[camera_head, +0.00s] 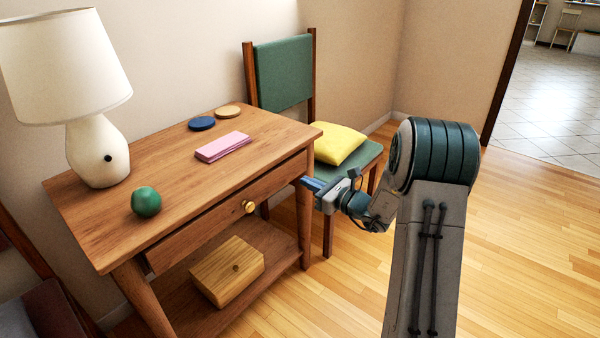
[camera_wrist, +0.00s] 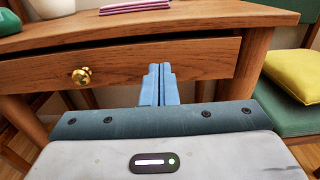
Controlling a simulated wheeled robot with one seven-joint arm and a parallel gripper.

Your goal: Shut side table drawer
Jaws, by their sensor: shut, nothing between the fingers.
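The wooden side table (camera_head: 180,155) stands against the wall. The round brass knob (camera_head: 249,207) is at the middle of the drawer front and also shows at the left in the wrist view (camera_wrist: 81,76). My gripper (camera_head: 303,182) is shut and empty, its blue fingers pointing at the right part of the drawer front (camera_wrist: 205,58). The fingertips (camera_wrist: 159,68) are at or very close to the wood; contact is not clear.
A wooden box (camera_head: 228,270) sits on the lower shelf. A green chair (camera_head: 283,75) with a yellow cushion (camera_head: 338,144) stands behind. Floor at right is clear.

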